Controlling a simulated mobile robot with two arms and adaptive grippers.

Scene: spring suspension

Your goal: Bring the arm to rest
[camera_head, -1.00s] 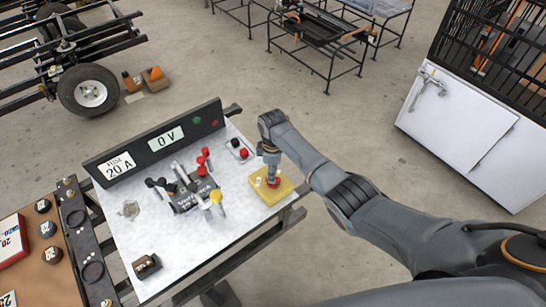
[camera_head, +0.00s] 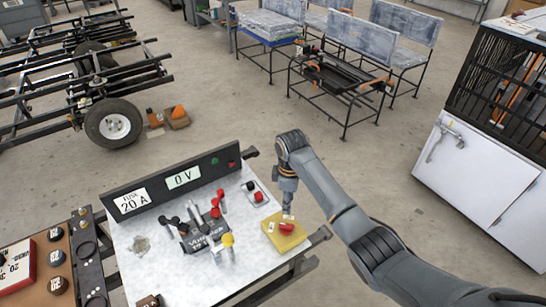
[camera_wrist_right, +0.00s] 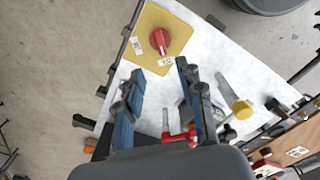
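My right arm reaches in from the lower right in the head view. Its gripper (camera_head: 288,207) hangs above the far edge of the yellow switch box (camera_head: 275,240), apart from the red knob (camera_head: 287,228). In the right wrist view my gripper (camera_wrist_right: 155,80) has its two blue-padded fingers spread with nothing between them. The yellow box (camera_wrist_right: 150,22) and its upright red knob (camera_wrist_right: 160,42) lie beyond the fingertips. My left gripper shows in neither view.
The white-topped bench (camera_head: 150,265) carries a display panel (camera_head: 175,180) reading 0 V, a vise (camera_head: 205,238) with red and black clamps, and a yellow-capped tool (camera_head: 228,241). A brown board (camera_head: 35,265) stands left. Open floor lies beyond the bench.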

